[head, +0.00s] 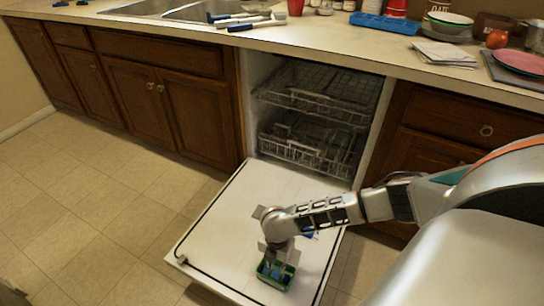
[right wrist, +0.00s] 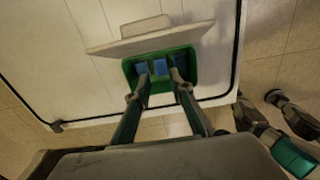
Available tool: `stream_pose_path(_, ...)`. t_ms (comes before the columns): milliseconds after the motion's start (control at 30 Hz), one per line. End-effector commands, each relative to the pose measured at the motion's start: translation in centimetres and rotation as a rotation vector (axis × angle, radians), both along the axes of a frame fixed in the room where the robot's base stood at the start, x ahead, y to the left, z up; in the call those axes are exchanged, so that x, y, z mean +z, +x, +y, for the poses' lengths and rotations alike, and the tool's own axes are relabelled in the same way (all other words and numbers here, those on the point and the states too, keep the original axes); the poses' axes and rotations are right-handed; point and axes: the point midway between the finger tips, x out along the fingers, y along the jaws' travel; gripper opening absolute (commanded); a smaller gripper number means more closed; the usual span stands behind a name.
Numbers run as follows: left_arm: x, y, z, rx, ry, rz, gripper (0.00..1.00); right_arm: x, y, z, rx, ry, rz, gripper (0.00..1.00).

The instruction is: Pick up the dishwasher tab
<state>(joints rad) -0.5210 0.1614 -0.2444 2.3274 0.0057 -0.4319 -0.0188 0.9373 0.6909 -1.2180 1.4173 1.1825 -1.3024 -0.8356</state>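Blue dishwasher tabs (right wrist: 160,68) sit in a small green container (right wrist: 190,52), which lies on the open dishwasher door. In the head view the green container (head: 286,284) is near the front edge of the door, partly covered by my right gripper (head: 276,270). My right gripper (right wrist: 160,82) is open, pointing down into the container. In the right wrist view its fingers are apart, with the middle blue tab showing between their tips. I cannot tell whether the fingers touch any tab.
The dishwasher door (head: 225,215) is folded down, with wire racks (head: 310,140) behind it. A pale flat panel (right wrist: 150,38) stands beside the container. A small blue thing (head: 308,235) shows under my right arm. The counter above holds dishes and a blue tray (head: 385,23). Floor is clear at left.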

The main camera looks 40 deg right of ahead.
Motion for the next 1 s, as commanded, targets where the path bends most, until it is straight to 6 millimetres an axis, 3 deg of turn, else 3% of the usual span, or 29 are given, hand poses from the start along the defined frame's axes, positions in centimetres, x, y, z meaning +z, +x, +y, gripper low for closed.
stream_pose_path(33,-0.4,-0.2,-0.2,0.000,-0.008,0.006,0.40,-1.1,-0.4,0.0,0.000,0.000,0.010,0.22)
stream_pose_path(167,-0.1,0.0,-0.6,0.002,-0.021,-0.001,0.40,-1.8,-0.3,0.1,0.001,0.001,0.006,0.22)
stream_pose_path(500,0.7,0.6,-2.4,0.012,-0.097,-0.023,0.40,-6.4,-0.9,0.4,0.000,0.001,0.011,0.22)
stream_pose_path(733,1.6,1.0,-2.6,0.012,-0.110,-0.038,0.40,-6.1,-0.3,0.4,0.000,0.001,-0.001,0.22)
stream_pose_path(833,1.5,1.0,-2.6,0.012,-0.110,-0.038,0.40,-6.0,-0.3,0.3,0.000,0.001,-0.001,0.07)
stream_pose_path(1000,1.4,1.0,-2.6,0.012,-0.108,-0.036,0.40,-6.1,-0.3,0.3,0.000,0.001,-0.001,0.07)
